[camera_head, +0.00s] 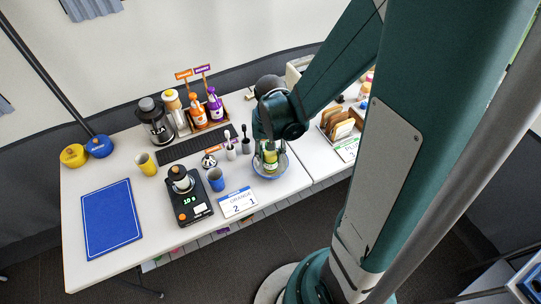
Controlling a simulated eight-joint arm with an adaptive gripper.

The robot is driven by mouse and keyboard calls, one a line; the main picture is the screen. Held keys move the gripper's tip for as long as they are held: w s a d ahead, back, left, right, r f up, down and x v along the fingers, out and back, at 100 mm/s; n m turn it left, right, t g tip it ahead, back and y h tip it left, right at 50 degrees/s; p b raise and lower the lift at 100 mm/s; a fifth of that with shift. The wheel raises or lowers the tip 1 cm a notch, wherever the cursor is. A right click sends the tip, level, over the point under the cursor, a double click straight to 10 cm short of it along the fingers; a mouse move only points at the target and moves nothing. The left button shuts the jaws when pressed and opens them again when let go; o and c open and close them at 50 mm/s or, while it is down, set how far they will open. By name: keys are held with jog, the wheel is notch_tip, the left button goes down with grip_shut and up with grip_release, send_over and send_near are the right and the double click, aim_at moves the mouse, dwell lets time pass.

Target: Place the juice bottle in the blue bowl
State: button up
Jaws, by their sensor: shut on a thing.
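The juice bottle (270,158) shows as a small greenish-yellow bottle with a pale label. It is upright under my gripper (268,143), which is shut on its upper part. The blue bowl (284,168), with a blue rim and pale inside, is directly below and around the bottle's lower part. From this view the bottle appears inside the bowl's rim. I cannot tell whether its base touches the bowl's floor. My gripper and wrist hide the bottle's top.
Brush holders (231,153) stand close behind. A rack with orange and purple bottles (197,111) is farther back. A blue mat (111,218) lies left.

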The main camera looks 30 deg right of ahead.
jog(key=shift+f, duration=0.2)
jog(key=o, duration=1.1)
jog(key=shift+r, duration=0.25)
jog(key=shift+r+p, duration=1.5)
jog(key=shift+r, duration=4.45)
jog(key=shift+r, duration=0.1)
jog(key=shift+s+a+r+n+t, duration=0.1)
jog(key=shift+a+r+n+t, duration=0.05)
jog(key=shift+r, duration=0.3)
jog(key=shift+s+a+r+n+t, duration=0.1)
jog(key=shift+a+r+n+t, duration=0.05)
jog(key=shift+r, duration=0.25)
jog(key=s+a+r+n+t, duration=0.2)
jog(key=s+r+t, duration=0.1)
jog(key=r, duration=0.4)
jog(key=s+a+r+n+t, duration=0.2)
jog(key=s+r+t, duration=0.1)
jog(key=r, duration=0.4)
jog(key=shift+a+n+t, duration=0.25)
jog(key=shift+n+t, duration=0.05)
jog(key=shift+n, duration=0.1)
